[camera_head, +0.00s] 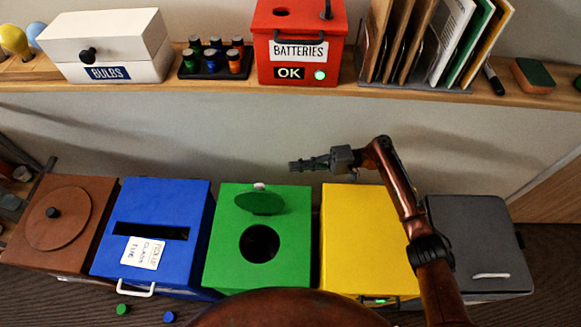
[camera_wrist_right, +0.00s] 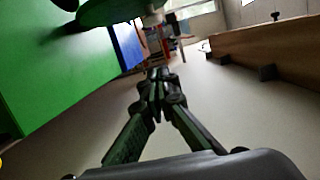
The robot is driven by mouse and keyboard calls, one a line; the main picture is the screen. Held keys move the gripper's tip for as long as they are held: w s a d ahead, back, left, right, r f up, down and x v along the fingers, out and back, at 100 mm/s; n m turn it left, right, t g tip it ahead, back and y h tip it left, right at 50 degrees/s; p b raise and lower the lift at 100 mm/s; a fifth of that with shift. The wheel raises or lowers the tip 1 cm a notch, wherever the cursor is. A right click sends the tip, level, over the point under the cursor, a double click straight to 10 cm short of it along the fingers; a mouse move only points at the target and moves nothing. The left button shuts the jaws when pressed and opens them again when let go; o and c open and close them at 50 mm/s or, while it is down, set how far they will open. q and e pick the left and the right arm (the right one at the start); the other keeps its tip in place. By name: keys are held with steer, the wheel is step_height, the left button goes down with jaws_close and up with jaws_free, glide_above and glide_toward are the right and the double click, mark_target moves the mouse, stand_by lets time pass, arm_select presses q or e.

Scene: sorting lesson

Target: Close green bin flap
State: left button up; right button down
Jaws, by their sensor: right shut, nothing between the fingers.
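The green bin (camera_head: 225,265) stands in the middle of the row, with a round dark hole (camera_head: 259,243) in its top. Its round green flap (camera_head: 260,203) stands open behind the hole, leaving the hole uncovered. A small pale knob (camera_head: 259,186) shows at the flap's upper edge. My right gripper (camera_head: 293,165) is shut and empty, behind and to the right of the flap, apart from it. In the wrist view the shut fingers (camera_wrist_right: 158,88) point past the green bin (camera_wrist_right: 65,80), with the flap (camera_wrist_right: 108,9) at the top edge. My left gripper is out of view.
The blue bin (camera_head: 190,200) is to the left and the yellow bin (camera_head: 345,240) to the right, under my right arm. A brown bin (camera_head: 95,240) and grey bin (camera_head: 480,245) stand at the ends. A wall shelf (camera_head: 215,84) runs behind.

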mark_target(261, 198)
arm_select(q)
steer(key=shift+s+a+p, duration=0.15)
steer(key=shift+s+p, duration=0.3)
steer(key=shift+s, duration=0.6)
arm_select(e)
steer(key=s+a, duration=0.5)
steer(key=a, duration=0.3)
steer(key=shift+s, duration=0.35)
steer(key=shift+r, duration=0.15)
